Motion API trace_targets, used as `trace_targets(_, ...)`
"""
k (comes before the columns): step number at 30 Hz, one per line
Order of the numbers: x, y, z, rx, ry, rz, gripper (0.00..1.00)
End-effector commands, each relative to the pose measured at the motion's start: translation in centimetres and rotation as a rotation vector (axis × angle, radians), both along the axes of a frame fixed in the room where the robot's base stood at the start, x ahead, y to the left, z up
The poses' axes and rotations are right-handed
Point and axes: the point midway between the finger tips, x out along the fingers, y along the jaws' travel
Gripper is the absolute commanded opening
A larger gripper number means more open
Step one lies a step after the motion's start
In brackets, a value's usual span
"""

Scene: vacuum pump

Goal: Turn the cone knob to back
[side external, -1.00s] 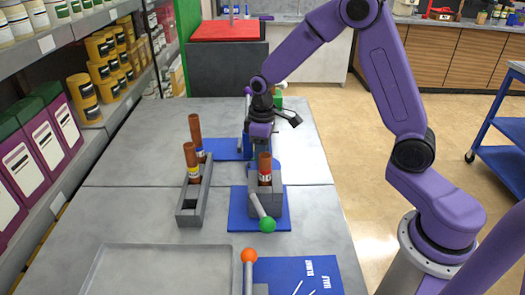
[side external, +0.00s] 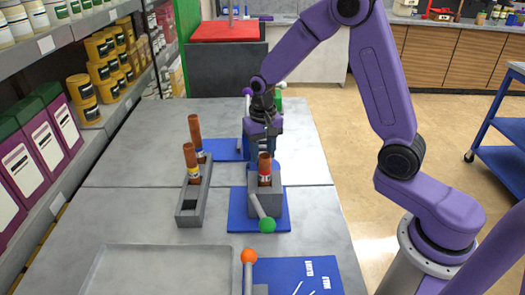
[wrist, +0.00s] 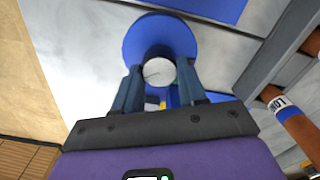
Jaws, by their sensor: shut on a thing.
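The cone knob (wrist: 159,72) shows in the wrist view as a small pale round top with a dark line on it, in front of a round blue base (wrist: 160,28). My gripper (wrist: 159,90) has a finger on each side of the knob and is shut on it. In the side view, my gripper (side external: 263,152) points down behind the grey block with a brown-capped vial. The knob is hidden there by the fingers and the block, so its pointing direction is unclear.
A grey block (side external: 266,202) with a green-balled lever (side external: 266,225) stands just in front. A grey rack (side external: 190,212) with brown-capped vials stands to the left. An orange-balled lever (side external: 249,256) and an empty tray (side external: 160,250) are nearer. Shelves line the left.

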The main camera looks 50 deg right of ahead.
Motion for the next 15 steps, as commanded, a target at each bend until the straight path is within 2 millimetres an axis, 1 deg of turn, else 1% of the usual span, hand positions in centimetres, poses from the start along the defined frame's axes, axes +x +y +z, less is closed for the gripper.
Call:
trace_targets(9, 0.03, -0.02, 0.15, 0.0, -0.004, -0.296, 0.11)
trace_targets(15, 0.0, -0.09, 0.14, 0.001, -0.003, -0.456, 0.11)
